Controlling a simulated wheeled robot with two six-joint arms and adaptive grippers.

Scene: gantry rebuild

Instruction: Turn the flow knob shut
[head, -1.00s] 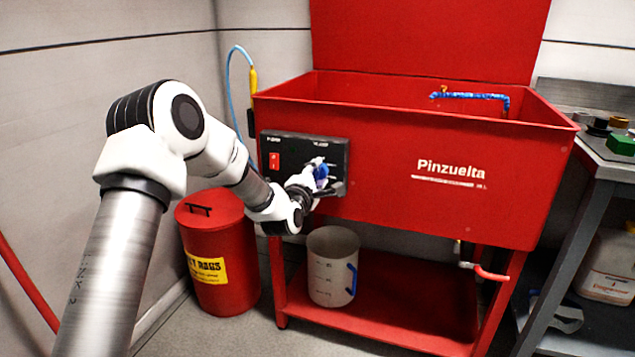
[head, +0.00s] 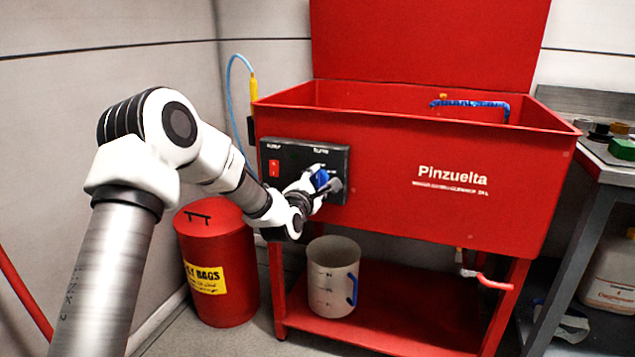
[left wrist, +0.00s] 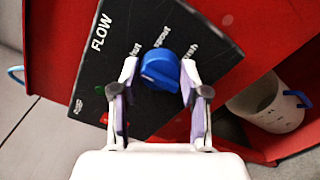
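The blue flow knob (left wrist: 160,68) is on a black control panel (left wrist: 95,65) lettered "FLOW", with "spout" and partly covered "shut" and "brush" labels around it. In the head view the knob (head: 321,179) shows at the right of the panel (head: 290,154), partly covered by my gripper. My left gripper (left wrist: 159,70) is open, with one finger on each side of the knob. A small gap shows between each fingertip and the knob. It also shows in the head view (head: 324,184). My right gripper is in neither view.
The panel is on the front of a red wash basin (head: 450,190). A red switch (head: 274,168) is at the panel's left. A grey bucket (head: 333,285) stands on the lower shelf, and a red rag bin (head: 215,255) stands to the left.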

